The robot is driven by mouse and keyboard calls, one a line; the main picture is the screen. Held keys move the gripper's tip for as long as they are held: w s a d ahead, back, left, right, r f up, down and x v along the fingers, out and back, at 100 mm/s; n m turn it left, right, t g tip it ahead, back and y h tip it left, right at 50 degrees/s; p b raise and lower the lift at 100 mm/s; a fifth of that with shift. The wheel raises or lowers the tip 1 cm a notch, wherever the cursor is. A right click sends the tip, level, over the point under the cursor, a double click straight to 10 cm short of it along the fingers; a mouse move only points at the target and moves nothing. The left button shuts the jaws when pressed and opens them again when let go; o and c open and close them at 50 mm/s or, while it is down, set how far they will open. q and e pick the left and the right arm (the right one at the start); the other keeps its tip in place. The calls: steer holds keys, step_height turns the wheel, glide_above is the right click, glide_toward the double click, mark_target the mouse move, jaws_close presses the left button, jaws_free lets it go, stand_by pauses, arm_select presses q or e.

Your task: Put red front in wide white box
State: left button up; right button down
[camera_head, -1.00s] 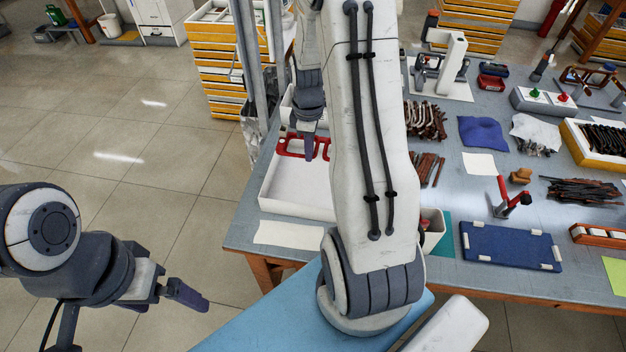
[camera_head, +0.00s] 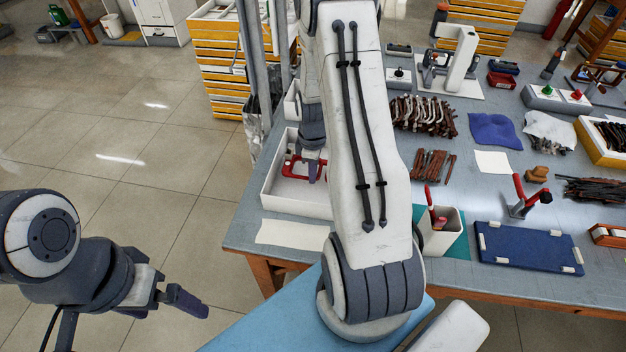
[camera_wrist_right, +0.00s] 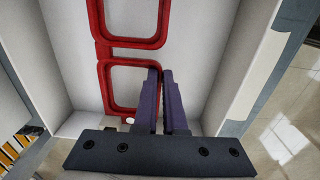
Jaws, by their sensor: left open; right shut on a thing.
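The red front (camera_head: 291,168) is a red eyeglass front with two squarish rims. It is inside the wide white box (camera_head: 297,203) at the table's left edge, partly hidden behind my right arm. In the right wrist view the red front (camera_wrist_right: 131,43) lies over the box's white floor, between the walls of the box (camera_wrist_right: 231,62). My right gripper (camera_wrist_right: 163,75) is shut on one rim of it, low inside the box. It also shows in the head view (camera_head: 312,170). Whether the front touches the floor is hard to tell. My left gripper (camera_head: 183,298) is open and empty, off the table at the left.
A white sheet (camera_head: 292,233) lies in front of the box. Right of my arm are a white cup with a red-handled tool (camera_head: 440,235), a blue tray (camera_head: 528,247) and bundles of brown frame parts (camera_head: 432,166). The floor at left is clear.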

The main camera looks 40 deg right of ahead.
steer(key=shift+f, duration=1.55)
steer(key=shift+f, duration=0.2)
steer(key=c, duration=1)
jaws_free()
steer(key=shift+r, duration=0.15)
